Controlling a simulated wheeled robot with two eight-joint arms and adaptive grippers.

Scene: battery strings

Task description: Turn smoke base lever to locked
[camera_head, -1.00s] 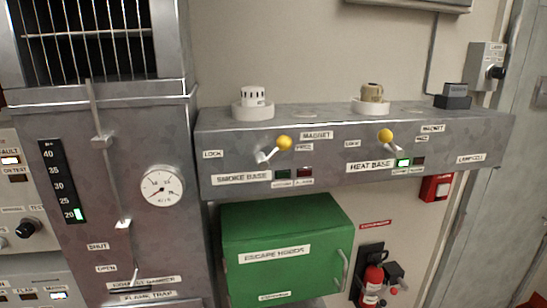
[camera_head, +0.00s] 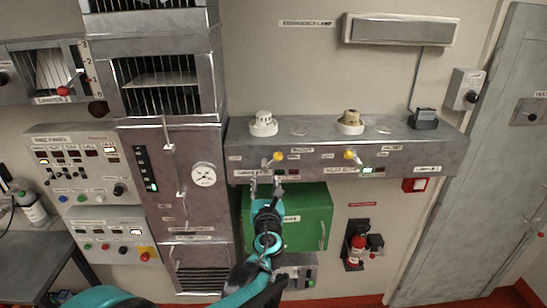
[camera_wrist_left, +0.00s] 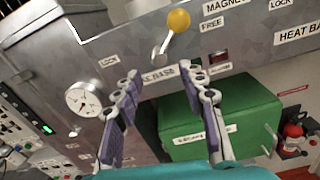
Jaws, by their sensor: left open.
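The smoke base lever (camera_head: 273,160) is on the front of the grey metal shelf box. Its yellow ball knob points up and right of its pivot, away from the LOCK label and toward FREE. In the left wrist view the lever (camera_wrist_left: 164,42) shows above and between my fingers, with the LOCK label (camera_wrist_left: 108,62) at its left. My left gripper (camera_head: 265,184) is open and empty, just below the lever in the picture, apart from it. The left gripper's fingers (camera_wrist_left: 158,76) partly cover the SMOKE BASE label. My right gripper is not in view.
The heat base lever (camera_head: 351,156) with a similar yellow knob is to the right. A green escape hoods box (camera_head: 306,215) hangs below the shelf. A grey column with a gauge (camera_head: 203,174) stands left. A fire extinguisher (camera_head: 357,247) is lower right.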

